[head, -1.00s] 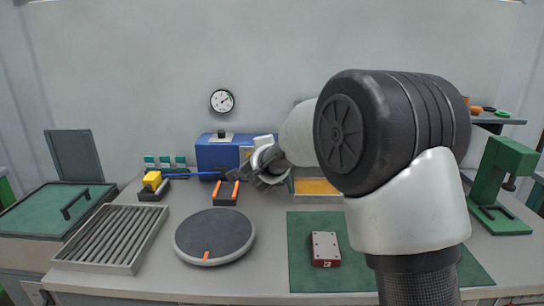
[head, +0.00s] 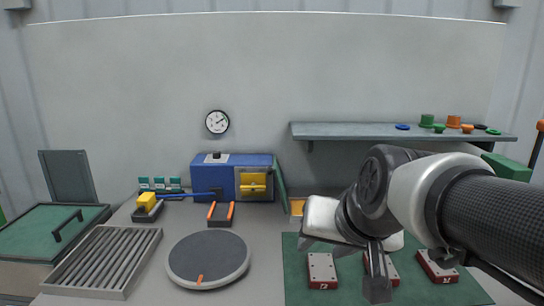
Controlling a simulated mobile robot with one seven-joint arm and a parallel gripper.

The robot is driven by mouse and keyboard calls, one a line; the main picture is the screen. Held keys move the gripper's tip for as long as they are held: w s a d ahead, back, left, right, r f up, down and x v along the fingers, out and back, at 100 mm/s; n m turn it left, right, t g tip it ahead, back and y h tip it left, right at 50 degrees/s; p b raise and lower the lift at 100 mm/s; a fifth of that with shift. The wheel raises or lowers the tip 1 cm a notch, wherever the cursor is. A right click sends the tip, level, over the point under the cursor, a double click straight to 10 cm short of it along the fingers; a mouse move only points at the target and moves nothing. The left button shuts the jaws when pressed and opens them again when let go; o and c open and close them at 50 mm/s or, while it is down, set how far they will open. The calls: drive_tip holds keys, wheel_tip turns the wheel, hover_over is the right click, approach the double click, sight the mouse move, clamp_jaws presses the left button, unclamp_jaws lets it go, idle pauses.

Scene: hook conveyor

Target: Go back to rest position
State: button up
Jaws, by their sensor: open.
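My gripper (head: 345,262) is at the right in the head view, low over the green mat (head: 300,281). Its two fingers are spread apart, and I see nothing between them. My arm reaches in from the right edge and covers the right part of the bench. Several red and white blocks lie on the mat: one (head: 321,271) left of the nearer finger, one (head: 393,270) partly behind my gripper, and one (head: 437,268) at the right, under my arm.
A round dark turntable (head: 208,258) with an orange mark stands at centre left. A slatted grey tray (head: 100,262) and a green-lidded bin (head: 40,232) are left. A blue box (head: 213,178) stands at the back. A wall shelf (head: 350,131) with coloured pieces hangs at upper right.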

drive_tip(key=s+d+f+n+g+h, duration=0.1)
drive_tip(key=s+d+f, duration=0.1)
drive_tip(key=s, duration=0.3)
drive_tip(key=s+d+f+g+h, duration=0.1)
drive_tip(key=s+d+f, duration=0.15)
drive_tip(key=s, duration=0.25)
wheel_tip(320, 180, up, 15)
drive_tip(key=p, duration=1.4)
drive_tip(key=shift+s+d+r+n+p, duration=0.15)
drive_tip(key=shift+s+d+n+p, duration=0.05)
drive_tip(key=shift+d+n+p, duration=0.1)
